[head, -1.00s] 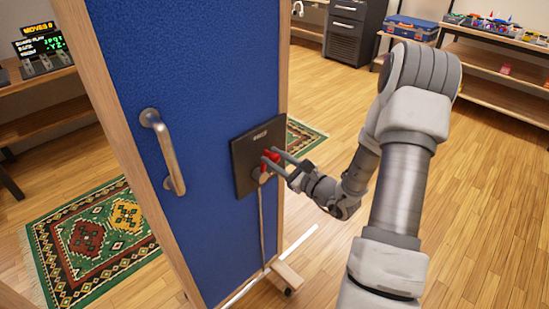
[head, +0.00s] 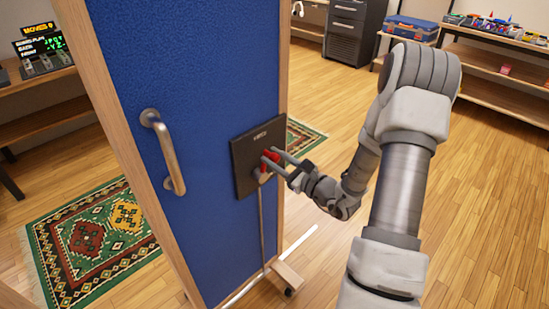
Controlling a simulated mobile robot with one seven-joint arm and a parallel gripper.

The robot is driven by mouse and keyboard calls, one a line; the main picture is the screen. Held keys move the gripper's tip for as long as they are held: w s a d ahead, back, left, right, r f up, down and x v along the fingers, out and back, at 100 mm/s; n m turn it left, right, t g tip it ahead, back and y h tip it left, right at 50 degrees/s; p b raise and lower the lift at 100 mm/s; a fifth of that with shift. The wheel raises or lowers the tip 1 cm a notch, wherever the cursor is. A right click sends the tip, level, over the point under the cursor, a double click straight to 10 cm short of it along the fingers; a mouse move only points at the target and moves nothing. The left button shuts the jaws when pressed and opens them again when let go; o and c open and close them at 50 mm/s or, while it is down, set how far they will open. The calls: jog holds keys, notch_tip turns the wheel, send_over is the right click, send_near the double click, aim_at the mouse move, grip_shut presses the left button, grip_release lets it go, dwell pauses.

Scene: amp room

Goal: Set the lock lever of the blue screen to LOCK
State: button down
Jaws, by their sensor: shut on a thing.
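The blue screen (head: 205,70) is a tall blue panel in a wooden frame, standing in the middle of the head view. A dark lock plate (head: 243,178) is mounted near its right edge, with a small label too blurred to read. The red lock lever (head: 265,160) sits on the plate. My gripper (head: 274,158) reaches in from the right and is shut on the lever. Its fingers partly hide the lever, so I cannot tell its exact setting.
A metal handle (head: 165,152) sticks out of the panel left of the plate. The screen's wooden foot (head: 287,275) has a caster near the floor. A patterned green rug (head: 85,240) lies behind the screen. Shelves (head: 500,80) stand at the back right. The wooden floor on the right is open.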

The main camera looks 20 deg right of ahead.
jog(key=shift+d+f, duration=0.1)
jog(key=shift+d, duration=0.15)
dwell(0.3)
jog(key=shift+w+d+f+m+p, duration=0.15)
jog(key=shift+d+m+p, duration=0.25)
jog(key=shift+m, duration=0.25)
jog(key=shift+w+d+f+m+p, duration=0.1)
jog(key=shift+d+m+p, duration=0.15)
jog(key=shift+m+p, duration=0.3)
jog(key=w+d+f+m+p, duration=0.1)
jog(key=d+f+m+p, duration=0.2)
jog(key=f+m, duration=0.3)
jog(key=shift+w+d+f+m+p, duration=0.3)
jog(key=shift+m+p, duration=0.35)
jog(key=shift+m, duration=2.15)
jog(key=shift+s+f, duration=0.1)
jog(key=shift+f, duration=0.05)
jog(key=c, duration=0.6)
grip_release()
